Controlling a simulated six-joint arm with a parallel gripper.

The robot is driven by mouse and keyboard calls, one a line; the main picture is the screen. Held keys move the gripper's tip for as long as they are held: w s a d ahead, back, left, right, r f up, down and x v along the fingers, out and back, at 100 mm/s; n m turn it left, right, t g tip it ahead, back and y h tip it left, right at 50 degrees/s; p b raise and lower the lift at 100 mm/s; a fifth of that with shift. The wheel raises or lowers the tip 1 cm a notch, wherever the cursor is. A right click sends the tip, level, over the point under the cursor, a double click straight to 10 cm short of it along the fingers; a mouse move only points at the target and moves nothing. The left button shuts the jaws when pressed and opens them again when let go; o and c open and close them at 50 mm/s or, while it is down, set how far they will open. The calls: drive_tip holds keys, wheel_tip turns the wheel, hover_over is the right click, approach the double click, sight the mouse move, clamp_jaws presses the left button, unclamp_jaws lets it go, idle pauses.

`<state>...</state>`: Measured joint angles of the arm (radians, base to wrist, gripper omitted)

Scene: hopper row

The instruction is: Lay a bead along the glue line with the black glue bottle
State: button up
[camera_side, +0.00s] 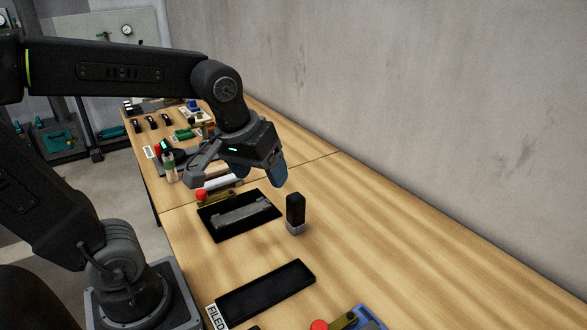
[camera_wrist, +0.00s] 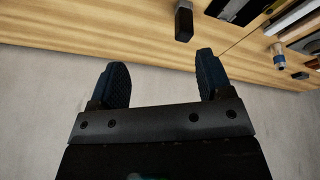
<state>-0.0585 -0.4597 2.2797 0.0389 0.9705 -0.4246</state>
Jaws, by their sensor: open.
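My gripper (camera_side: 261,173) is open and empty, above the bench near the wall. Its two blue fingertips stand wide apart in the wrist view (camera_wrist: 160,72), with only wall and bench edge between them. An upright black block with a pale grey base (camera_side: 295,210) stands on the bench below and right of my gripper. It may be the black glue bottle, but I cannot tell. It also shows in the wrist view (camera_wrist: 184,22). A black tray (camera_side: 203,225) beside it holds a grey bar (camera_side: 240,213). I cannot make out a glue line.
An empty black tray (camera_side: 265,290) marked FILED lies nearer the camera. A red-knobbed tool (camera_side: 319,325) and a blue tray (camera_side: 372,318) are at the front edge of view. Bench right of the block is clear up to the wall.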

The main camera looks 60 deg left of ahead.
drive_tip(key=w+a+f+n+g, duration=0.2)
drive_tip(key=w+a+n, duration=0.2)
drive_tip(key=w+n, duration=0.4)
drive_tip(key=n+g, duration=0.2)
drive_tip(key=n, duration=0.3)
approach(296, 196)
drive_tip(key=shift+y, duration=0.4)
drive_tip(key=f, duration=1.2)
drive_tip(key=shift+a+f, duration=0.15)
drive_tip(key=shift+a, duration=0.2)
drive_tip(key=shift+c, duration=0.4)
drive_tip(key=c, duration=1)
drive_tip(key=shift+r, duration=0.2)
drive_tip(key=shift+r, duration=2.9)
